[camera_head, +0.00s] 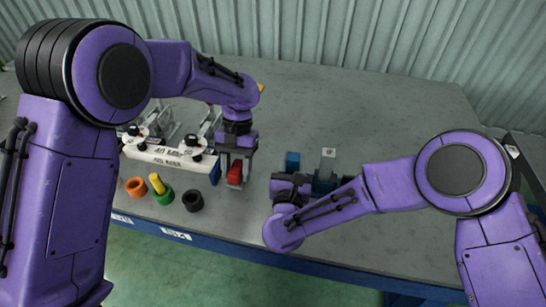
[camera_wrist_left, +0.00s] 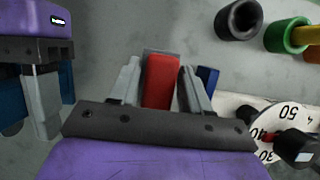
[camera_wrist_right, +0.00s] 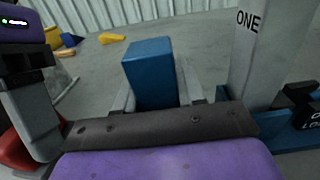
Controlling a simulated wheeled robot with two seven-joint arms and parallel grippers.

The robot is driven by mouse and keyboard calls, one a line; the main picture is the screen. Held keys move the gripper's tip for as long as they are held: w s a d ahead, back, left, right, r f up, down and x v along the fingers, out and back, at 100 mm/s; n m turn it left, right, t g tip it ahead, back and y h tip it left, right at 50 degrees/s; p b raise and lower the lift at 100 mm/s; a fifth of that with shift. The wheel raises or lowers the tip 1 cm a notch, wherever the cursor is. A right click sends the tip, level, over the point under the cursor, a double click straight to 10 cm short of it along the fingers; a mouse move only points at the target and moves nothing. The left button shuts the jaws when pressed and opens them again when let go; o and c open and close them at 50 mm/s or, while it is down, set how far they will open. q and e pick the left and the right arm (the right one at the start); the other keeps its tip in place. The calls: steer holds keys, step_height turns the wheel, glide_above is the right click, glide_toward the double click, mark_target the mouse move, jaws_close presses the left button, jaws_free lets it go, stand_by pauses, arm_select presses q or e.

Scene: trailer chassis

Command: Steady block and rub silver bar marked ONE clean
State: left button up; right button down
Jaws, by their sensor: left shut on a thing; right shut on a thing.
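The silver bar (camera_head: 328,160) marked ONE stands upright on a dark blue base (camera_head: 325,186); its lettered face shows at the right of the right wrist view (camera_wrist_right: 262,50). My right gripper (camera_wrist_right: 155,90) is shut on a blue block (camera_wrist_right: 150,72), just left of the bar. The block's top also shows in the head view (camera_head: 293,160). My left gripper (camera_wrist_left: 160,85) is shut on a red piece (camera_wrist_left: 160,78), left of my right gripper and apart from the bar. The red piece also shows in the head view (camera_head: 235,173). My right forearm partly hides the base.
A white panel with dials (camera_head: 170,155) stands left of my left gripper. Orange (camera_head: 136,187), green (camera_head: 164,193) and black (camera_head: 193,201) rings lie near the front edge; a yellow peg is in the green one.

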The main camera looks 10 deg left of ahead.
stand_by(0.7)
arm_select(q)
steer(key=w+d+r+n+t+h, duration=0.2)
steer(key=d+r+n+t+h, duration=0.3)
steer(key=d+r+n, duration=1.45)
step_height(320, 180, down, 8)
steer(key=d+m, duration=0.1)
steer(key=d, duration=0.1)
steer(key=shift+s+d+r, duration=0.15)
steer(key=shift+d, duration=0.05)
steer(key=shift+w+r+m, duration=0.1)
steer(key=shift+w+m, duration=0.15)
steer(key=shift+w, duration=0.6)
jaws_close()
step_height(320, 180, up, 8)
steer(key=s, duration=0.1)
steer(key=shift+s, duration=0.3)
